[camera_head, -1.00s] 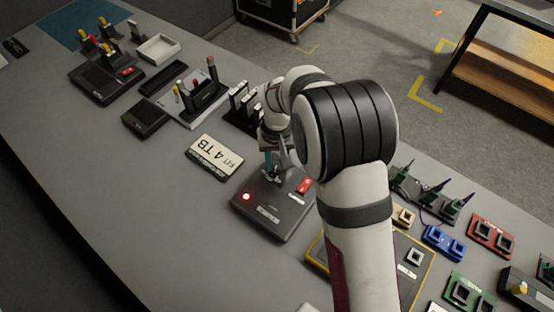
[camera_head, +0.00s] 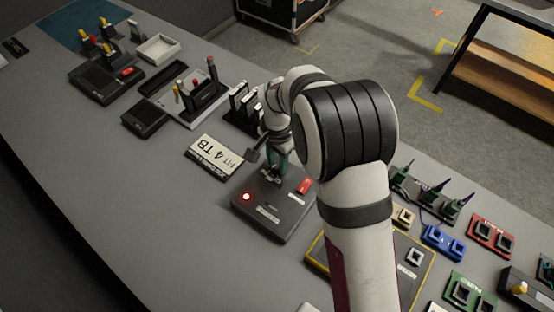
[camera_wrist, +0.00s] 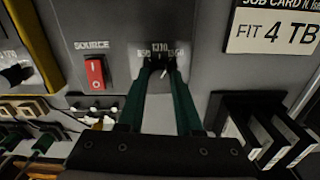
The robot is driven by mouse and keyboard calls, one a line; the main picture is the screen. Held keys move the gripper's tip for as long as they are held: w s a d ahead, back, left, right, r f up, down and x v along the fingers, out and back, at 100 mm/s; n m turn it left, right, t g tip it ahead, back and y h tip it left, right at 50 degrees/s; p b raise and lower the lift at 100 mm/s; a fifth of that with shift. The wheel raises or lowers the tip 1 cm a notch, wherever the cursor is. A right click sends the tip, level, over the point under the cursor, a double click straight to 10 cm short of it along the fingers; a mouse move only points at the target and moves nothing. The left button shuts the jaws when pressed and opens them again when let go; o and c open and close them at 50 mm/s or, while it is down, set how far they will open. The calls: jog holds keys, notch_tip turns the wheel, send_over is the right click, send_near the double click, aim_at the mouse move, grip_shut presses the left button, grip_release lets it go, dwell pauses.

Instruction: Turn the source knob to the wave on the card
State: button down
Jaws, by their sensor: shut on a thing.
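The source box (camera_head: 270,220) is a dark grey unit on the table, with a red SOURCE switch (camera_wrist: 95,75) and a lit red lamp (camera_head: 246,196). My gripper (camera_wrist: 158,68) has its green fingers shut on the small dark source knob (camera_wrist: 158,64). Marks that look like 850, 1310 and 1550 arc around the knob. The fingers hide much of the knob; a small pale mark shows between the tips, but I cannot tell which number the knob points to. The white job card (camera_head: 213,157) lies beside the box; its large line reads FIT 4 TB. It also shows in the wrist view (camera_wrist: 272,32).
A rack of dark upright pieces (camera_head: 243,108) stands close behind the box. A yellow-edged panel (camera_head: 318,258) lies to its right, with coloured socket blocks (camera_head: 443,242) beyond.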

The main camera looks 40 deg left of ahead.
aim_at(277, 165)
jog(key=shift+m, duration=0.6)
jog(key=c, duration=0.6)
grip_release()
jog(key=shift+r, duration=0.1)
notch_tip(277, 165, up, 16)
jog(key=shift+f, duration=0.2)
